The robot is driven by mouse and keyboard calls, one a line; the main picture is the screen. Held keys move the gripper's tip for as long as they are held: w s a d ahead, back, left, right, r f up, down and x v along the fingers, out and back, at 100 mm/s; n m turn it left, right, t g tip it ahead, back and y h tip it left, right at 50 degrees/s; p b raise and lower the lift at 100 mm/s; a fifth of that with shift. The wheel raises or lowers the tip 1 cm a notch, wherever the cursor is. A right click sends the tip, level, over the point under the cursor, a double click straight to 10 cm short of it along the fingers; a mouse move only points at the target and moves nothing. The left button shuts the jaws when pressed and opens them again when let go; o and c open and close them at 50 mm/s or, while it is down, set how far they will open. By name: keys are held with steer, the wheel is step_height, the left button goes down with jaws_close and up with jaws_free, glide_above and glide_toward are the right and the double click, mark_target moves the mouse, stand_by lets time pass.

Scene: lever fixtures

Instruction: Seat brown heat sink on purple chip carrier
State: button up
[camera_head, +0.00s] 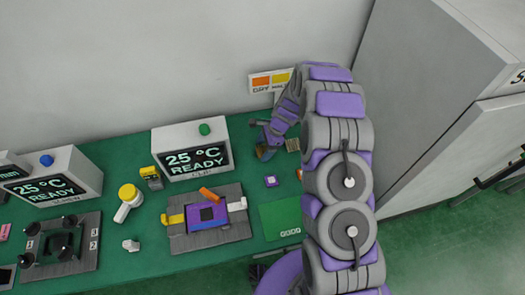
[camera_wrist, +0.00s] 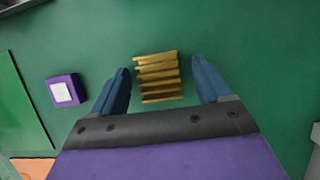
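The brown heat sink (camera_wrist: 158,77), a block of parallel fins, lies on the green bench between the two blue fingers of my gripper (camera_wrist: 160,88). The fingers are open, with a gap visible on both sides of it. In the head view the heat sink (camera_head: 265,153) is partly covered by my gripper (camera_head: 267,140). A purple carrier plate (camera_head: 190,217) with a dark square in its middle sits on a grey fixture (camera_head: 207,238).
A small purple block (camera_wrist: 63,92) with a white top lies near my gripper, and a green GOOD plate (camera_head: 280,219) lies in front of it. A READY display box (camera_head: 190,135) stands behind the fixture. A yellow-headed tool (camera_head: 128,200) lies left.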

steer(key=shift+d, duration=0.1)
steer(key=c, duration=1)
